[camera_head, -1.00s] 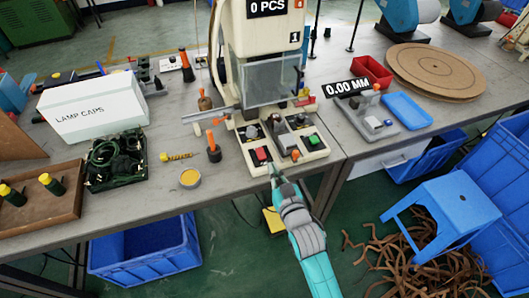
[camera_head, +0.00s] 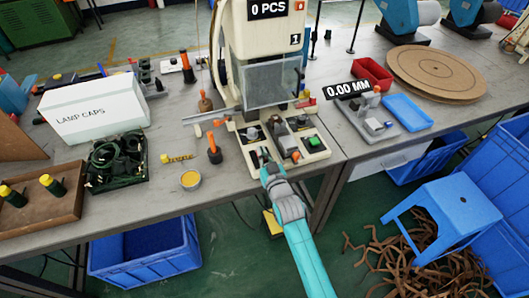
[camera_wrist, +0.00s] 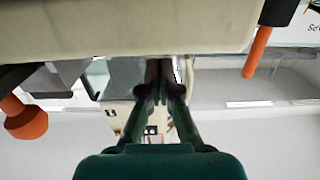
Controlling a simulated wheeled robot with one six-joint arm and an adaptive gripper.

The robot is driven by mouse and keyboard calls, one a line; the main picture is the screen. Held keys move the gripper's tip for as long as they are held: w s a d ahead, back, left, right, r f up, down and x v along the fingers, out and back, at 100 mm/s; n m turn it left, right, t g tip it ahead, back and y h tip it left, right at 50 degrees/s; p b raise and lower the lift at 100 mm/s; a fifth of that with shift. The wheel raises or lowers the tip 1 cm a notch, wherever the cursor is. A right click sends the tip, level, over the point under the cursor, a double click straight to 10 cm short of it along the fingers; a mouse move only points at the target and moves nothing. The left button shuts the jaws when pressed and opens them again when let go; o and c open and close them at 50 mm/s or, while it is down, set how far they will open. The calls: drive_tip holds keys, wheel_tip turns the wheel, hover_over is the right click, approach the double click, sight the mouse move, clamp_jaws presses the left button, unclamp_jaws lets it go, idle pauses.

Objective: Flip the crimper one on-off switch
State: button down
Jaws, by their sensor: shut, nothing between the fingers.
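The cream crimper marked 1 (camera_head: 270,50) stands on the grey table in the head view. Its base carries small dark panels with knobs and a green rocker (camera_head: 314,141) at the right. My gripper (camera_head: 265,153) is shut with nothing between its fingers, its tips over the left front panel of the base. The red rocker of that panel is hidden behind my fingers, and I cannot tell whether they touch it. In the wrist view, my shut fingers (camera_wrist: 160,75) point at the machine below a cream surface (camera_wrist: 120,28).
An orange-handled tool (camera_head: 214,152) and a yellow-lidded round tin (camera_head: 190,180) stand left of the crimper. A grey caliper-like device (camera_head: 365,118) and a blue tray (camera_head: 407,112) lie to its right. A blue stool (camera_head: 440,210) stands on the floor.

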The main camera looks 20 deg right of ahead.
drive_tip(key=shift+f, duration=0.45)
drive_tip(key=shift+w, duration=0.1)
drive_tip(key=shift+w+f+g, duration=0.15)
drive_tip(key=shift+f+g, duration=0.05)
drive_tip(key=shift+g, duration=0.3)
drive_tip(key=shift+f, duration=0.1)
drive_tip(key=s+r, duration=0.1)
drive_tip(key=s, duration=1.1)
drive_tip(key=shift+r, duration=0.4)
